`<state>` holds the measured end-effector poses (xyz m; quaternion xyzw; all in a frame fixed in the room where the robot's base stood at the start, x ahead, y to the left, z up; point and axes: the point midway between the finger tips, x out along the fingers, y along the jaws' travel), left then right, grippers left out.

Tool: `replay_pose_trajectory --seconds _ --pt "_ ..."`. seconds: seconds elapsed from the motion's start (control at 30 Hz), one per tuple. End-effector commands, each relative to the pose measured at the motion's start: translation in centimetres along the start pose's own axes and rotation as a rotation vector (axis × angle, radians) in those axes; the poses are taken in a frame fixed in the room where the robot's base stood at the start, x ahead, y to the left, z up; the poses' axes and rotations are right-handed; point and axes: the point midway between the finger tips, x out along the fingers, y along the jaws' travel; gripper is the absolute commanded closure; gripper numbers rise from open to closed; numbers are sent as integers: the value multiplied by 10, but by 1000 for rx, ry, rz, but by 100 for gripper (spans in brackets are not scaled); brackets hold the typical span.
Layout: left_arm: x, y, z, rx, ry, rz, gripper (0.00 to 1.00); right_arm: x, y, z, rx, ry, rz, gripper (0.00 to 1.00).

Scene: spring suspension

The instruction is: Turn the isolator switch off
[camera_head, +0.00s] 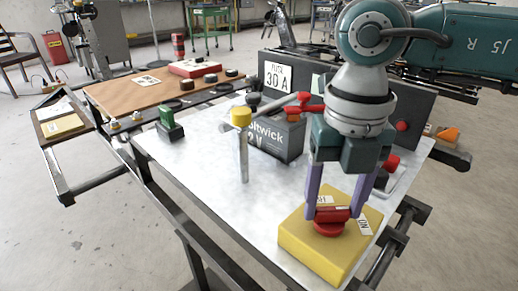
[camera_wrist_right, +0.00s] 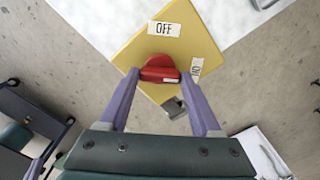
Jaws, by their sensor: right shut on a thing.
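The isolator switch is a yellow box (camera_head: 308,247) with a red knob (camera_head: 332,217) on top, at the front right corner of the bench. In the right wrist view the box (camera_wrist_right: 205,45) carries an OFF label (camera_wrist_right: 164,29) and an ON label (camera_wrist_right: 196,68). The knob (camera_wrist_right: 158,68) has a white mark at its lower right, nearer the ON label. My right gripper (camera_head: 335,212) points down from above, its two purple fingers on either side of the red knob and shut on it. My left gripper is not in view.
A grey battery (camera_head: 275,138) with red clamps stands behind the switch. A yellow-topped post (camera_head: 242,145) stands left of it, and a green-topped block (camera_head: 169,125) farther left. A dark panel with a 30 A fuse label (camera_head: 277,77) rises behind. The pale bench top (camera_head: 205,165) is clear at front left.

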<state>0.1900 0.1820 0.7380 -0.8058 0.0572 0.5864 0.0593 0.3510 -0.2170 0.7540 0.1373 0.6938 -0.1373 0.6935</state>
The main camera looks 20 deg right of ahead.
Motion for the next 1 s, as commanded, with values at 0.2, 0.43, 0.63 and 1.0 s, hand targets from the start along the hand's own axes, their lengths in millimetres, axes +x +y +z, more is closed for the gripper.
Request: replay_pose_trajectory --seconds 0.2,0.43,0.63,1.0 --pt "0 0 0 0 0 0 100 0 0 0 -7 0 0 91" --pt "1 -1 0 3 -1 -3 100 0 0 1 -77 -2 0 91" --pt "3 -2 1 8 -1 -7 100 0 0 1 -217 -2 0 91" --pt "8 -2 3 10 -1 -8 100 0 0 1 -564 -2 1 91"
